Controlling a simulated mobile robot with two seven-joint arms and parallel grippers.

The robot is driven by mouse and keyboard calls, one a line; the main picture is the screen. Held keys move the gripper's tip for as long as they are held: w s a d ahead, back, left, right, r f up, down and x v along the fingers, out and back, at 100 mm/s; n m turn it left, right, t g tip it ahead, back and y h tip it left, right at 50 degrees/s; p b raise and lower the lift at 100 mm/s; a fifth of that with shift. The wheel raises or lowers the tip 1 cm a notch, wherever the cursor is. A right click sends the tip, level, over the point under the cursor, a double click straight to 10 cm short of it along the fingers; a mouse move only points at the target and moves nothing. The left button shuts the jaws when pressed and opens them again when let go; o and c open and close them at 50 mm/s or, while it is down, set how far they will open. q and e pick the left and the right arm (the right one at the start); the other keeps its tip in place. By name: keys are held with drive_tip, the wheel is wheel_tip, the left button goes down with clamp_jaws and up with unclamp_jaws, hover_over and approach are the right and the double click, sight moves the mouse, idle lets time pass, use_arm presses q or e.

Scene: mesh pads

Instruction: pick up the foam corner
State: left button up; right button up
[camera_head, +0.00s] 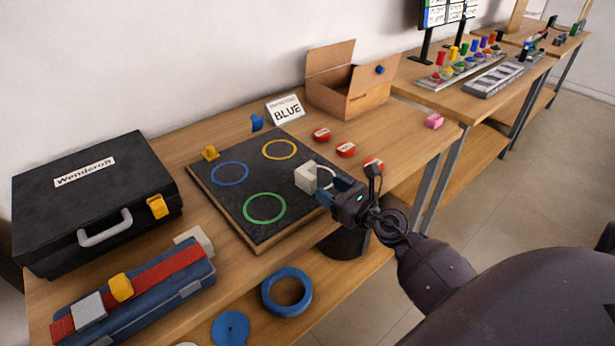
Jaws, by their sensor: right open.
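A white block (305,178), which looks like the foam corner, sits on the right part of the dark mesh pad (222,205). My right gripper (323,188) reaches in from the right, its jaws open just right of the block. I cannot tell whether a finger touches the block; the jaws are not closed on it. Another pale piece (196,239) lies partly hidden behind a blue and red case (150,290) at the lower left. My left gripper is not in view.
The pad has blue, yellow and green rings. A sign reading BLUE (286,110) and an open cardboard box (352,92) stand behind it. Red discs (345,150) lie to the right. A black case (95,200) stands left. The pad's middle is clear.

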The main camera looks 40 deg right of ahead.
sight(314, 181)
drive_tip(key=w, duration=0.2)
drive_tip(key=w+a, duration=0.1)
drive_tip(key=w, duration=0.1)
drive_tip(key=shift+w+f, duration=0.2)
drive_tip(key=shift+w, duration=0.15)
clamp_jaws()
